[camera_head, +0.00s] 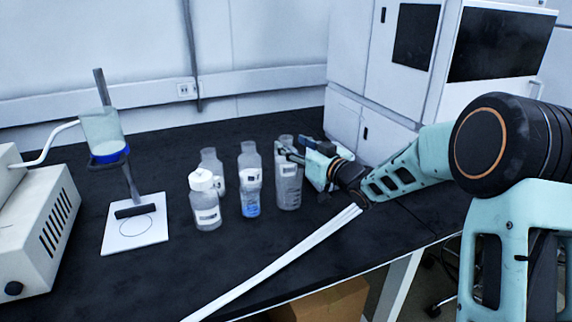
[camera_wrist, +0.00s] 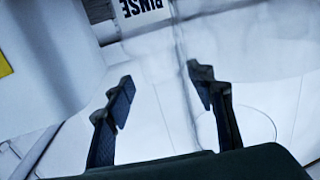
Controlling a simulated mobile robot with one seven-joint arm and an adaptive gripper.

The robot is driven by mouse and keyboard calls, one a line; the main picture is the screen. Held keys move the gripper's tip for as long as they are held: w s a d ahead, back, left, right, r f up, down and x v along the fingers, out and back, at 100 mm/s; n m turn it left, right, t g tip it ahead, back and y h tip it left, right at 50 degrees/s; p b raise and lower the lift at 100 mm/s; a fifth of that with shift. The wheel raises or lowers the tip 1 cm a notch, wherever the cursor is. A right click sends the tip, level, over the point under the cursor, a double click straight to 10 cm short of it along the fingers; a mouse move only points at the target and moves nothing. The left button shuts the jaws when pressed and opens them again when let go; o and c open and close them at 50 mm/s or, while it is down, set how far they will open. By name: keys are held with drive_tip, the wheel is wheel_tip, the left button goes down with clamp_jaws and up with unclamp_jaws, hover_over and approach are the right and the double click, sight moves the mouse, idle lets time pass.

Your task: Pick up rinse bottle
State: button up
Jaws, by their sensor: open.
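Several clear bottles stand on the dark bench in the head view. In the wrist view, a label reading RINSE (camera_wrist: 145,10) shows upside down at the top edge, on a pale, see-through surface that fills much of the picture. The rightmost bottle (camera_head: 289,192) stands upright in the head view, with a pale label too small to read. My gripper (camera_head: 291,153) is at its upper part, coming from the right. In the wrist view my gripper (camera_wrist: 162,92) is open, its two dark fingers apart. I cannot tell whether either finger touches the bottle.
A white-capped bottle (camera_head: 206,207), a bottle with blue liquid (camera_head: 250,205) and another clear bottle (camera_head: 210,161) stand close by on the left. A stand with a blue-based vessel (camera_head: 103,130) is further left. Tall white cabinets (camera_head: 382,75) stand behind my arm.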

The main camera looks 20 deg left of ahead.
sight(290, 141)
drive_tip(key=b+x, duration=0.1)
drive_tip(key=x, duration=0.3)
drive_tip(key=shift+w+r, duration=0.1)
drive_tip(key=shift+w, duration=0.05)
clamp_jaws()
drive_tip(key=shift+r, duration=0.15)
